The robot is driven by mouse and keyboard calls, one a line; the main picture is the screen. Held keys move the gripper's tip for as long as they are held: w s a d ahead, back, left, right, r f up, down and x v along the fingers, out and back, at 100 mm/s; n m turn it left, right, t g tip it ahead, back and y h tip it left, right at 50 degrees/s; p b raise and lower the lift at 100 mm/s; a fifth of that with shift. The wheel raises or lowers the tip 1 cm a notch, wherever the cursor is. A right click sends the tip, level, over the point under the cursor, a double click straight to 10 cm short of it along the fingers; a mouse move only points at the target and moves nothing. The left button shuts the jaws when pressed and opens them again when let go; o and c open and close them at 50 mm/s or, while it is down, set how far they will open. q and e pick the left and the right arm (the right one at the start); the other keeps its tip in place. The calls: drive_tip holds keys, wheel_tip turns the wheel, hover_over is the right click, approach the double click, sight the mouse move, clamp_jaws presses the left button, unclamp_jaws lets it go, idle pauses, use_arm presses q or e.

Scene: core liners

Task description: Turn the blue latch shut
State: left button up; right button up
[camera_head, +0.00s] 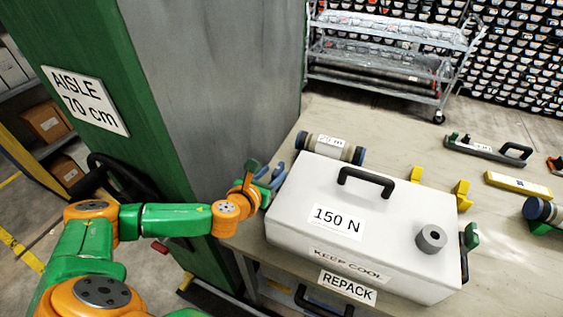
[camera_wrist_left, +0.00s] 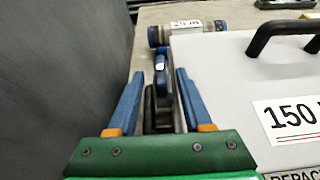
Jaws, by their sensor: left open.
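The white case (camera_head: 300,235) stands on the table, with a black carrying handle (camera_head: 366,180) on its lid. The blue latch (camera_wrist_left: 161,60) is at the case's left end, seen in the left wrist view as a blue knob on a dark lever. My left gripper (camera_wrist_left: 160,74) is open, with one blue finger on each side of the latch; contact cannot be told. In the head view the gripper (camera_head: 271,178) is at the case's left end and partly hides the latch. My right gripper is not in view.
A capped core tube (camera_head: 330,148) lies behind the case. A grey-green column (camera_head: 200,80) rises close to my left arm.

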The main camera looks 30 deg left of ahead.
sight(276, 170)
use_arm(q)
drive_tip(key=shift+x, duration=2.25)
drive_tip(key=shift+s, duration=0.2)
drive_tip(key=shift+c, duration=0.6)
drive_tip(key=shift+s+r, duration=0.1)
clamp_jaws()
